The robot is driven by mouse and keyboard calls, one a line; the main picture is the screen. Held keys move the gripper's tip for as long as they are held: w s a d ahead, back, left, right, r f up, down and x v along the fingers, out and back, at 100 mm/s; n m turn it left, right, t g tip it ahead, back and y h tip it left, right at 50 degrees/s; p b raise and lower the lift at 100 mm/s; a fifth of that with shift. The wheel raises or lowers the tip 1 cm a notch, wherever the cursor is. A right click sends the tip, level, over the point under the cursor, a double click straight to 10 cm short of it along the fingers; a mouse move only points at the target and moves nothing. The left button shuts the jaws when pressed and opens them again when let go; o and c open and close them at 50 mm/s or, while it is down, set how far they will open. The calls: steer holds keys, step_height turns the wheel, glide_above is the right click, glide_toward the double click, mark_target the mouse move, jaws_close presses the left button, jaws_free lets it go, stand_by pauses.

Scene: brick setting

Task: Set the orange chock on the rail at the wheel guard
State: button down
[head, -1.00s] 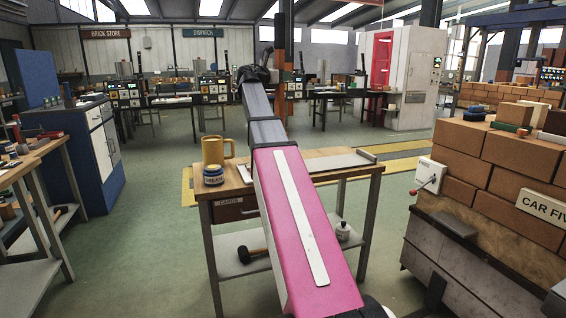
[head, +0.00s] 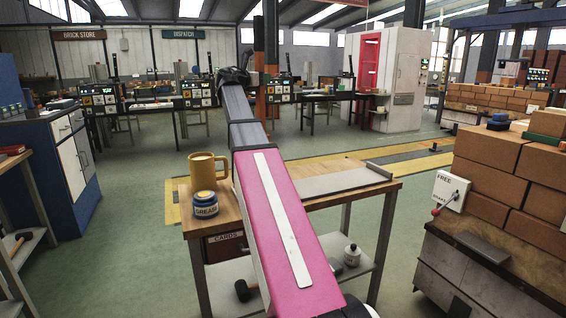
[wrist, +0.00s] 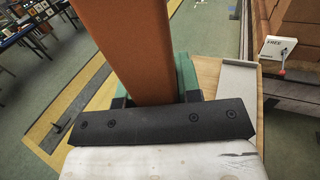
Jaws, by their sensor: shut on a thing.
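My gripper (wrist: 153,92) is shut on an orange-brown block, the orange chock (wrist: 128,40), which stretches from between the green fingers to the top edge of the wrist view. In the head view my gripper (head: 234,76) is a small dark shape at the far end of my arm, and I cannot make out the chock there. A dark rail (head: 410,155) lies in the yellow-edged floor strip behind the bench, apart from my gripper. The strip also shows at the left of the wrist view, with a dark fitting (wrist: 60,124) on it. I cannot tell whether that is the wheel guard.
A wooden bench (head: 222,222) with a mug (head: 207,170), a grease tin (head: 205,203) and a grey tray (head: 340,182) stands under my arm. A brick-loaded car (head: 480,250) with a brake lever box (head: 450,191) is at right. Open green floor lies at left.

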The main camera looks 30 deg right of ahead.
mark_target(263, 103)
steer(key=shift+f, duration=4.9)
steer(key=c, duration=1.2)
jaws_free()
steer(key=shift+f, duration=0.2)
steer(key=o, duration=0.4)
steer(key=shift+r, duration=0.15)
